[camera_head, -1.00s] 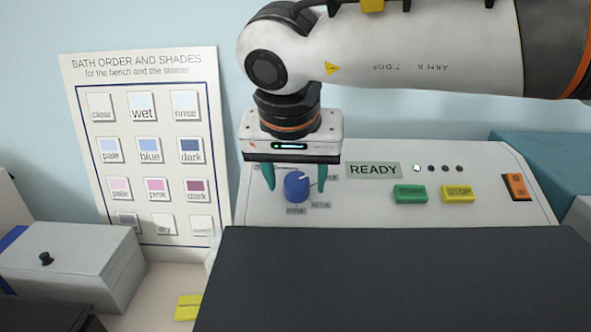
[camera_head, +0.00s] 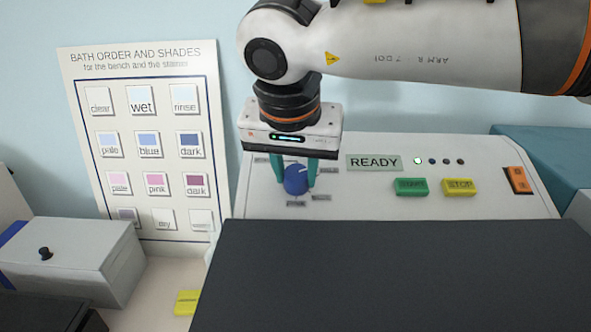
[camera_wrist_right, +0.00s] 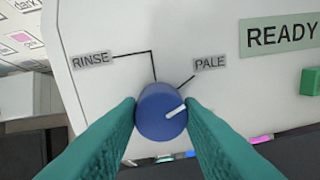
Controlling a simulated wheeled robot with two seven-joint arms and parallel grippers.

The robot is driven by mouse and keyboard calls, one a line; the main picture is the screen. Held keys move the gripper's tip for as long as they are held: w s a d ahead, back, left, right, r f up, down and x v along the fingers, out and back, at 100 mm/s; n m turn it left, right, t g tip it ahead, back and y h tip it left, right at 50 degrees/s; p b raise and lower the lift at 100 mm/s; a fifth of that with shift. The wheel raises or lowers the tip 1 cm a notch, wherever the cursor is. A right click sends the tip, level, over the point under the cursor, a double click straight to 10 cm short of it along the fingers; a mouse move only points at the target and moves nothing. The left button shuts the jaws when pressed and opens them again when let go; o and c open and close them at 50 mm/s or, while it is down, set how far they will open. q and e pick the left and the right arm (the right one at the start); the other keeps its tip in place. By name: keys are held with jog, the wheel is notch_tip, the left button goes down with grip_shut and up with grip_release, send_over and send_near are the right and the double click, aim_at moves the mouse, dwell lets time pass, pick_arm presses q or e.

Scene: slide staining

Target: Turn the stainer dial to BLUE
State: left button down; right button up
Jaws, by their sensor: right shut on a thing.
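The stainer dial (camera_head: 296,181) is a round blue knob with a white pointer mark, on the sloped pale front panel. My right gripper (camera_head: 294,170) has both teal fingers closed on opposite sides of the dial; the wrist view shows the fingertips (camera_wrist_right: 160,105) against the knob (camera_wrist_right: 158,122). There the white mark points right and slightly up, below the line to the PALE label (camera_wrist_right: 210,63). The RINSE label (camera_wrist_right: 92,59) is at upper left. Two labels below the dial in the head view are too small to read surely. My left gripper is not in view.
Right of the dial are a READY display (camera_head: 373,163), a green button (camera_head: 411,187), a yellow STOP button (camera_head: 459,187) and an orange switch (camera_head: 518,180). A dark surface (camera_head: 390,275) lies in front. A shade chart (camera_head: 148,60) and grey box (camera_head: 75,262) stand at left.

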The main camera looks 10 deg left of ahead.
jog(key=m+b, duration=0.2)
jog(key=m, duration=0.3)
jog(key=shift+b, duration=0.4)
jog(key=m+b, duration=0.1)
jog(key=m, duration=0.3)
jog(key=shift+w, duration=0.1)
jog(key=shift+r+m+b, duration=0.1)
jog(key=shift+m+b, duration=0.45)
jog(key=shift+m, duration=0.25)
jog(key=o, duration=1)
jog(key=b+v, duration=0.1)
jog(key=v, duration=1.1)
jog(key=shift+w+r, duration=0.1)
jog(key=shift+w, duration=0.05)
